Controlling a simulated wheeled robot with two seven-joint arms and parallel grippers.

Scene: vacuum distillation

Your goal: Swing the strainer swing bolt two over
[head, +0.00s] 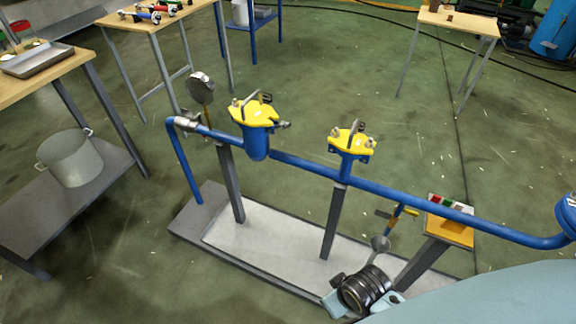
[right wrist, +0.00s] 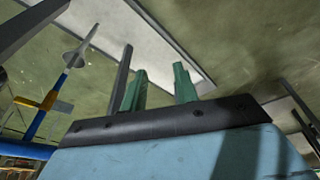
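Two blue strainer bodies with yellow covers stand on the blue pipe in the head view: a larger left one (head: 257,112) and a smaller right one (head: 349,143). Each cover has a dark handle on top and small metal bolts at its edges. I cannot tell which bolt is number two. My right gripper shows in the right wrist view (right wrist: 160,88), its two green fingers apart with nothing between them. In the head view my right arm's black wrist is low at the front, below the pipe and away from both covers; its fingertips are hidden there. My left gripper is out of view.
The pipe (head: 300,164) runs across on grey posts above a pale skid base (head: 270,235). A yellow-handled branch with a cone-shaped end (head: 380,243) hangs near my right wrist. An orange block with coloured buttons (head: 450,230) stands at right. A round gauge (head: 201,85) rises at left.

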